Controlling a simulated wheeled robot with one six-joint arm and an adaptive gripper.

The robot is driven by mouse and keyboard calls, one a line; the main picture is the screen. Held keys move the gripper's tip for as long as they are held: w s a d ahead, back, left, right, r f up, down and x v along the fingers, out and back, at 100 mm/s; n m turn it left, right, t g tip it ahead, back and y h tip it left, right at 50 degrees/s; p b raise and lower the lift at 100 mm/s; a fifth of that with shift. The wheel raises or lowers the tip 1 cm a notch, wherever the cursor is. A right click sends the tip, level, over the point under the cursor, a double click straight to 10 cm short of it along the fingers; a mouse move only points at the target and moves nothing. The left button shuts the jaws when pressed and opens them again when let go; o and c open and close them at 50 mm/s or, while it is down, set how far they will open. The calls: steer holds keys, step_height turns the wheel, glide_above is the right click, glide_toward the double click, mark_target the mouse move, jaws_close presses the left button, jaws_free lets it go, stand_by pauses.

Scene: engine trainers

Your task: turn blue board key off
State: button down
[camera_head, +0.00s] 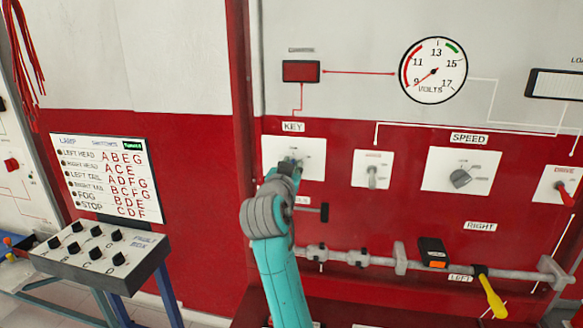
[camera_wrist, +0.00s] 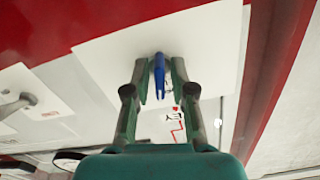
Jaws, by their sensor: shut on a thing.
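The blue key (camera_wrist: 159,70) stands out from a white plate (camera_wrist: 105,55) in the wrist view. My gripper (camera_wrist: 160,82) has one finger on each side of the key and is shut on it. In the head view my gripper (camera_head: 288,168) is at the white plate (camera_head: 313,150) under the "KEY" label (camera_head: 293,127) on the red panel. There my gripper and wrist hide most of the key, so its angle is hard to tell.
A voltmeter (camera_head: 433,70) reads near 9. A switch plate (camera_head: 373,170) and the speed knob (camera_head: 460,178) are to the right. A steering column bar (camera_head: 360,260) with a yellow-handled lever (camera_head: 492,297) runs below. A fault box (camera_head: 95,255) stands at left.

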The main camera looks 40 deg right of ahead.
steer(key=shift+f+n, duration=0.1)
steer(key=shift+n, duration=1.2)
steer(key=c, duration=1.3)
jaws_free()
steer(key=shift+o, duration=0.2)
steer(key=shift+a, duration=0.1)
steer(key=v, duration=1.1)
steer(key=shift+s+a, duration=0.3)
